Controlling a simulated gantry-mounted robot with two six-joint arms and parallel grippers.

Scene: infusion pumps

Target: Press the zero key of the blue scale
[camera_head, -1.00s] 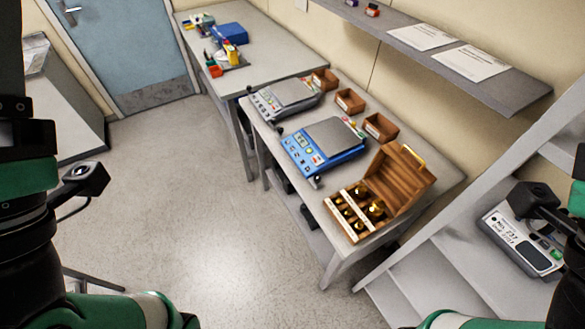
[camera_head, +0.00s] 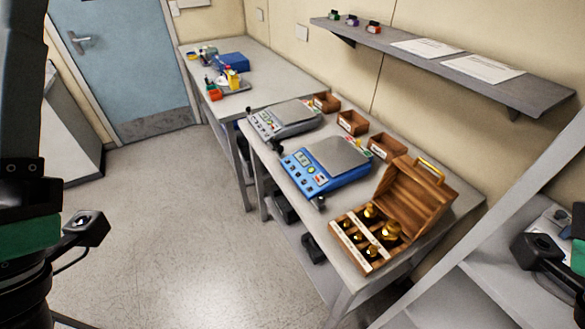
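The blue scale (camera_head: 318,183) stands on the grey bench in the middle of the view, with a flat grey pan (camera_head: 339,154) and a front panel (camera_head: 303,171) of small keys. The key labels are too small to read. My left arm stands at the left edge, and no fingers of it can be made out. A part of my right arm shows at the right edge, and its fingers cannot be made out either. Nothing of mine touches the scale.
A grey scale (camera_head: 285,118) stands left of the blue one. An open wooden box (camera_head: 412,197) of brass weights stands to its right. Small brown boxes (camera_head: 352,123) line the wall side. A wall shelf (camera_head: 460,70) hangs above. The floor before the bench is clear.

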